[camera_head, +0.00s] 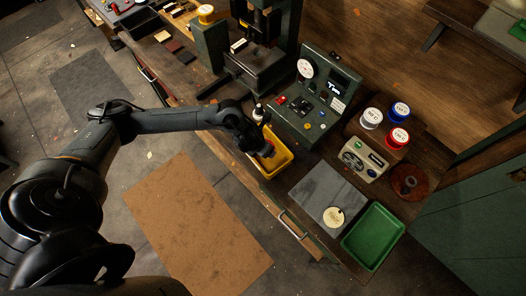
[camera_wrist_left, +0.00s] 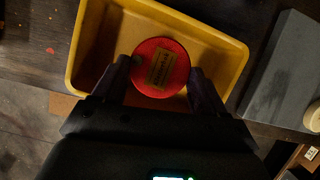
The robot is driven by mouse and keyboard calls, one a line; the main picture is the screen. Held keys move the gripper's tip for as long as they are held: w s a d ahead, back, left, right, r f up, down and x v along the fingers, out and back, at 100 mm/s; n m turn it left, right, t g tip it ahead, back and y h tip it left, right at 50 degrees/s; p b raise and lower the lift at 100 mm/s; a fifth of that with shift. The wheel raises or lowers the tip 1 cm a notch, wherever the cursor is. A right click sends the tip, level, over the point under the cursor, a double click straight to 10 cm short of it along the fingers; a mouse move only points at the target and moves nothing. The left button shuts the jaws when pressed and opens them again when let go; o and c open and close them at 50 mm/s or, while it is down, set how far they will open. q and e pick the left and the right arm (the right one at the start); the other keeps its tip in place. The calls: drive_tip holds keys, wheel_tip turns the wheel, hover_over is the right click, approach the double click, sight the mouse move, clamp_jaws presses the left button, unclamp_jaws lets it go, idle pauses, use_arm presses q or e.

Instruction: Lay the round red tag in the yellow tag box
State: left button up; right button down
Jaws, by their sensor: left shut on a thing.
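The round red tag (camera_wrist_left: 160,67) shows in the left wrist view, with a tan label across its face. My left gripper (camera_wrist_left: 158,76) is shut on it, with one dark finger at each side. The yellow tag box (camera_wrist_left: 228,50) is below the tag, and the tag shows within the outline of its rim. I cannot tell whether the tag touches the box floor. In the head view the left gripper (camera_head: 266,149) is over the yellow box (camera_head: 271,171) near the bench's front edge, and it hides most of the tag. My right gripper is not in view.
Right of the box lie a grey slab (camera_head: 318,190) with a round cream tag (camera_head: 333,217) and an empty green tray (camera_head: 373,237). A green gauge panel (camera_head: 317,97) stands behind the box. Several labelled spools, including a red one (camera_head: 397,138), stand farther right.

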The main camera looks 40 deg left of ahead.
use_arm(q)
drive_tip(key=shift+a+f, duration=0.1)
drive_tip(key=shift+f, duration=1.95)
drive_tip(key=shift+f+b, duration=0.15)
drive_tip(key=shift+b, duration=0.2)
drive_tip(key=o, duration=1.1)
drive_tip(key=shift+c, duration=0.2)
